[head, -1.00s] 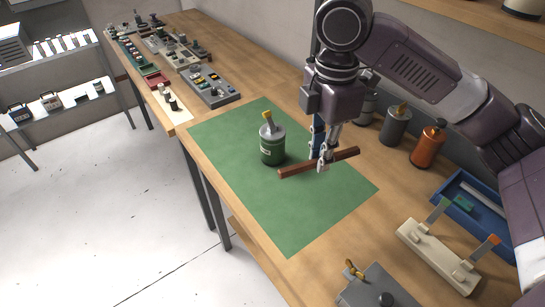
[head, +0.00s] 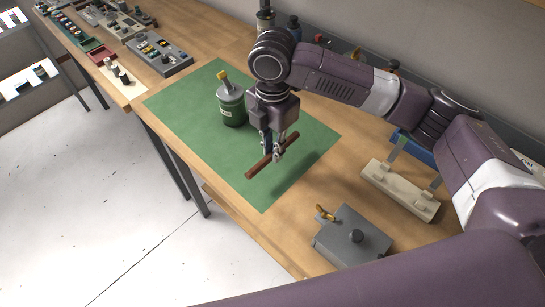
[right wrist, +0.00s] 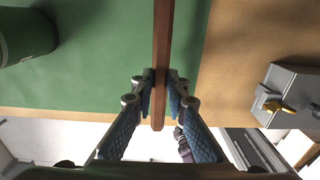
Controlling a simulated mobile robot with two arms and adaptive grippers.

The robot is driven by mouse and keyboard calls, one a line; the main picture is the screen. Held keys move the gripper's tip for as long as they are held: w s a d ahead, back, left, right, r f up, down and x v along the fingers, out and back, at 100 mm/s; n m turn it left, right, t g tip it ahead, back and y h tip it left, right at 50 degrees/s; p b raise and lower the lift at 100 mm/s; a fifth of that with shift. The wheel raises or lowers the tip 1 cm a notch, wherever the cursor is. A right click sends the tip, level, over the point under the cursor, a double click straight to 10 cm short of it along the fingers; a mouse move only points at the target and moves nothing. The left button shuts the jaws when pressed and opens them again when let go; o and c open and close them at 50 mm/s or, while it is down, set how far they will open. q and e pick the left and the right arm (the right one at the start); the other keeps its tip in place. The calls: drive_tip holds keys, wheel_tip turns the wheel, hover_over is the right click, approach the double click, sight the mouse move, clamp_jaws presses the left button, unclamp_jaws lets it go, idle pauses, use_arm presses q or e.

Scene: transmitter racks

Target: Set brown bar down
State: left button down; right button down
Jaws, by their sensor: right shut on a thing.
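My right gripper (head: 277,153) is shut on the brown bar (head: 257,169), a thin straight rod gripped near its middle. In the head view the bar slants over the near part of the green mat (head: 200,104); it looks held above the mat, but the gap is hard to judge. In the right wrist view the bar (right wrist: 163,38) runs lengthwise between the two fingers of the gripper (right wrist: 160,88), and its near end sticks out past them towards the bench's front edge. My left gripper is not in view.
A grey box (head: 352,238) with a brass piece and black knob is at the front right. A cream fixture (head: 400,192) stands further right. The mat's left part is clear.

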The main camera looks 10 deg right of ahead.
sight(273, 168)
drive_tip(key=shift+f+p, duration=0.3)
drive_tip(key=shift+f, duration=2.15)
drive_tip(key=c, duration=1.9)
unclamp_jaws()
drive_tip(key=shift+f, duration=0.15)
wheel_tip(273, 168, up, 12)
drive_tip(key=shift+r+b, duration=0.2)
drive_tip(key=shift+b, duration=0.9)
